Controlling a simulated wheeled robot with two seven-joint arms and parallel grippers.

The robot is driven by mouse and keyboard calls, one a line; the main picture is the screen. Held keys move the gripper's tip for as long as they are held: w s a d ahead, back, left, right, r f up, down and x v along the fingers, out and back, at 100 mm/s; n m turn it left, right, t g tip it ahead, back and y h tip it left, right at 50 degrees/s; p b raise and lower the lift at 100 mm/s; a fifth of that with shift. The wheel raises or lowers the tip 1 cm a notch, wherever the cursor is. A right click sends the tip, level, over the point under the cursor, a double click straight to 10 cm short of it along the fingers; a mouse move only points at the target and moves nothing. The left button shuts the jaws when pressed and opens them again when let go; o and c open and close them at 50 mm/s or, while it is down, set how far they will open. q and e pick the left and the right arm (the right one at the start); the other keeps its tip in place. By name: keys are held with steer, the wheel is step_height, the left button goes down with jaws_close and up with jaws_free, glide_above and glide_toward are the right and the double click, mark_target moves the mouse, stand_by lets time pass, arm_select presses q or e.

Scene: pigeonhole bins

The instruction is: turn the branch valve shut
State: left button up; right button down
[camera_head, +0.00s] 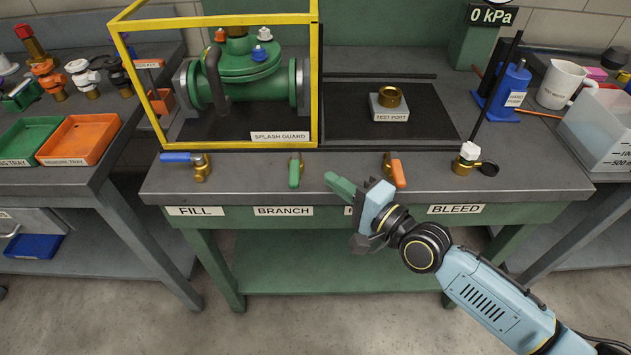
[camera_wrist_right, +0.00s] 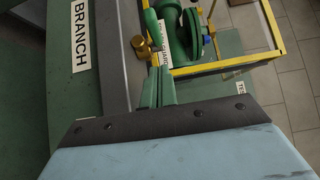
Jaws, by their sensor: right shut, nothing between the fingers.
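The branch valve (camera_head: 295,172) sits on the bench's front strip above the BRANCH label (camera_head: 284,211). Its green lever points toward the front edge, over a brass body. My right gripper (camera_head: 334,180) is shut and empty, its green fingers just right of the lever with a gap in the head view. In the right wrist view, the shut fingers (camera_wrist_right: 158,82) reach toward the brass valve body (camera_wrist_right: 140,46), and the green lever (camera_wrist_right: 151,24) shows beyond them. Whether they touch is unclear there. My left gripper is not in view.
A blue-handled FILL valve (camera_head: 184,159) is to the left. An orange-handled valve (camera_head: 397,172) stands close behind my right gripper, its label partly hidden. The BLEED valve (camera_head: 467,157) is further right. A yellow-framed splash guard (camera_head: 321,85) stands behind the branch valve.

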mark_target(295, 170)
steer(key=shift+w+a+p, duration=0.1)
steer(key=shift+a+p, duration=0.3)
steer(key=shift+a, duration=1.7)
